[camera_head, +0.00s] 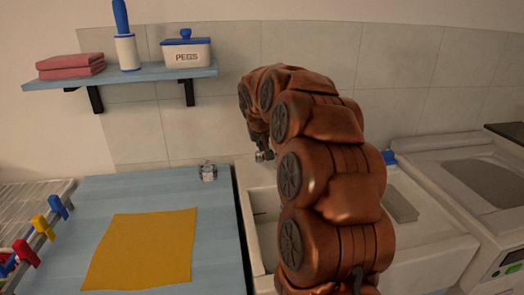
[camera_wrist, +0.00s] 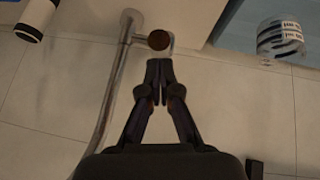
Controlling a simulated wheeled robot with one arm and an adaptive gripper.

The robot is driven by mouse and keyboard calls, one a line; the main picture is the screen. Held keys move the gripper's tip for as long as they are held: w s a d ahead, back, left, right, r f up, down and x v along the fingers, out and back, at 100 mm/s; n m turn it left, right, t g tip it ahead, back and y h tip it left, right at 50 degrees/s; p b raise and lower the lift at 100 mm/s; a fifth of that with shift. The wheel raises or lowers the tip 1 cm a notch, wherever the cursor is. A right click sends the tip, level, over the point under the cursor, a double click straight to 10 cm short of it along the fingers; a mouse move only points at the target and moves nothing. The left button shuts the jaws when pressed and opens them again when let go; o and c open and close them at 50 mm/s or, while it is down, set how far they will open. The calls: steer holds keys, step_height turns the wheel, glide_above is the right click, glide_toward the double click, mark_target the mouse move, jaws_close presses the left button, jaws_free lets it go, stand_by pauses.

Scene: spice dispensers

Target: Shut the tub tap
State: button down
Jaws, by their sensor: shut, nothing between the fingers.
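The tub tap shows in the wrist view as a long chrome spout (camera_wrist: 112,95) with a round dark-faced knob (camera_wrist: 159,41) at its end on the wall. My gripper (camera_wrist: 160,72) is shut and empty, its fingertips together just short of the knob. I cannot tell whether they touch it. The white tub (camera_head: 432,254) lies below and behind my arm. Whether water runs is not visible.
A blue counter (camera_head: 130,192) left of the tub bears a yellow cloth (camera_head: 142,250) and a small clear jar (camera_head: 208,172), also visible in the wrist view (camera_wrist: 281,38). A wall shelf (camera_head: 130,77) holds a pegs box (camera_head: 187,53). A washing machine (camera_head: 475,190) stands right.

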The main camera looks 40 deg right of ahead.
steer(key=shift+s+a+f+t+h+b, duration=0.25)
steer(key=shift+f+t+b, duration=0.2)
steer(key=shift+b, duration=0.9)
steer(key=shift+s+f+t+h+b, duration=0.15)
steer(key=shift+s+f+t+b, duration=0.3)
steer(key=shift+b, duration=0.85)
steer(key=shift+s+a+f+t+h+b, duration=0.25)
steer(key=shift+f+b, duration=0.3)
steer(key=shift+b, duration=0.8)
steer(key=shift+w+d, duration=0.1)
steer(key=shift+r, duration=0.1)
step_height(320, 180, up, 11)
glide_above(263, 155)
steer(key=s+a, duration=0.6)
steer(key=shift+s+d+p, duration=0.1)
steer(key=shift+d+p, duration=0.15)
steer(key=shift+p, duration=0.05)
